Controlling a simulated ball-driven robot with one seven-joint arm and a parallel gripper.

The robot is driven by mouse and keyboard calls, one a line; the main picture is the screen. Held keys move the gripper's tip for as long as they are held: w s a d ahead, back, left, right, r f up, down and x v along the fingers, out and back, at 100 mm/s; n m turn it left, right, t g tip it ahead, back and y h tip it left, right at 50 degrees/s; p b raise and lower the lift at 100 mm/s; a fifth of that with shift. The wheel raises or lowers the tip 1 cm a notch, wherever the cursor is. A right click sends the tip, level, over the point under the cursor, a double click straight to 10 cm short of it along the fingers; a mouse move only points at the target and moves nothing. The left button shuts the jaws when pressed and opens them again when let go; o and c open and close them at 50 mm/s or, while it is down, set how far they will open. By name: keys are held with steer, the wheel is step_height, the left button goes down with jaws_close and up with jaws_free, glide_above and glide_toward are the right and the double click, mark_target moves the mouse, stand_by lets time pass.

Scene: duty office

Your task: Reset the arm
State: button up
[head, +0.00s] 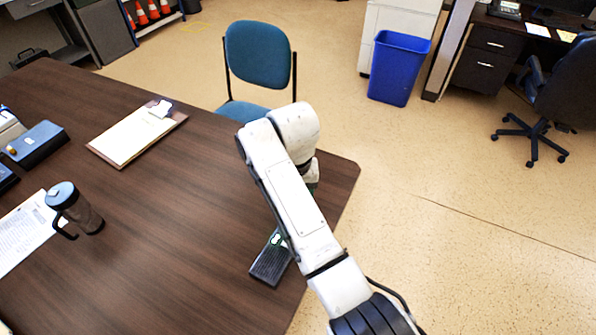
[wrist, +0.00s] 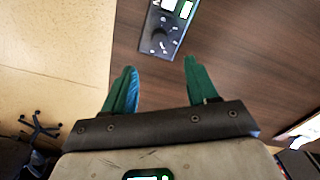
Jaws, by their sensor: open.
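My arm reaches over the right edge of the dark wooden table (head: 160,235). In the head view the arm hides most of my gripper. In the wrist view my gripper (wrist: 158,88) is open, with two green fingers apart and nothing between them. A dark handheld device (head: 270,262) with light parts at one end lies on the table near its right edge, partly behind my arm. The device also shows in the wrist view (wrist: 160,40), beyond the fingertips and apart from them.
A clipboard (head: 132,140), a dark mug (head: 85,215), papers (head: 22,235) and a dark blue case (head: 38,145) are on the table. A teal chair (head: 258,55) stands behind it. A blue bin (head: 398,70) and an office chair (head: 560,90) stand on the floor. The right floor is open.

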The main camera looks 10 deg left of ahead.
steer(key=s+d+f+m, duration=0.1)
steer(key=s+d+f, duration=0.55)
steer(key=d, duration=0.35)
steer(key=s+d+f, duration=0.5)
steer(key=s+d, duration=0.3)
steer(key=d, duration=0.1)
steer(key=s+d+r, duration=0.1)
steer(key=s+d, duration=0.6)
steer(key=s, duration=0.3)
steer(key=s+d+r+m+t, duration=0.1)
steer(key=s+d, duration=0.6)
steer(key=s, duration=0.3)
steer(key=shift+r, duration=0.25)
steer(key=shift+s, duration=0.1)
